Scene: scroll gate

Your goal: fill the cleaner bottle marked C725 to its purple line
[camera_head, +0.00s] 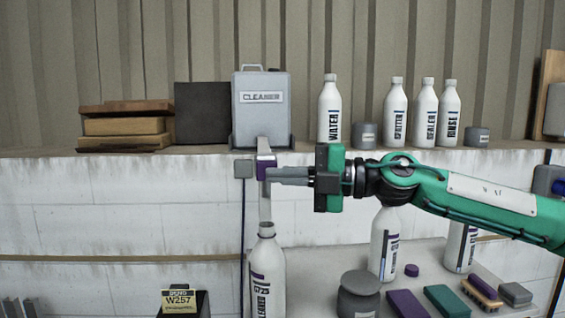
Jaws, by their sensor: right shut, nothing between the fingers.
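The white cleaner bottle marked C725 (267,275) stands upright under the dispenser, with its neck below a pale vertical strip, spout or stream, I cannot tell which. A purple mark shows on its left side; the liquid level cannot be made out. The grey canister labelled CLEANER (262,115) stands on the ledge above. A purple tap block (265,167) sits below it. My right gripper (270,176) reaches in from the right, shut and empty, its fingertips at the purple block; contact cannot be told. My left gripper is not in view.
A purple cap (411,270), a dark grey jar (359,295), more white bottles (385,245), sponges (447,300) and a brush (483,293) are on the lower table. Several labelled bottles (330,112) line the ledge. A W257 sign (179,300) is lower left.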

